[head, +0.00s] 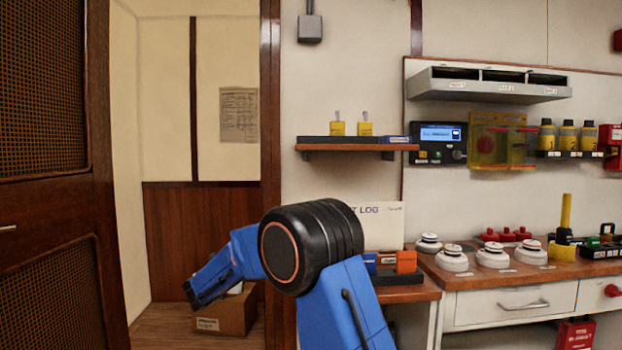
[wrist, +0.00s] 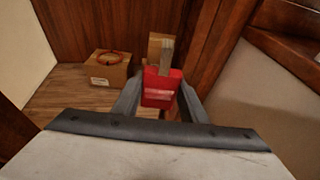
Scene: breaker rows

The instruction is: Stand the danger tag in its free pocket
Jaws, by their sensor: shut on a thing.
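My gripper (wrist: 162,98) is shut on a red piece (wrist: 161,92) with a grey upright strip, seen in the wrist view. It looks like the danger tag, but no lettering can be read. In the head view my arm reaches low to the left, and the held piece cannot be made out. A shelf (head: 357,147) on the wall has a dark rack (head: 375,139) with two yellow pieces standing in it, grey strips upward. A grey wall holder (head: 487,90) with several labelled openings is at upper right. I cannot tell which pocket is the tag's.
A cardboard box (head: 225,315) stands on the floor at lower left; it also shows in the wrist view (wrist: 108,70). The bench (head: 480,275) at right is crowded with white round detectors (head: 452,258) and red pieces. The doorway at left is open.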

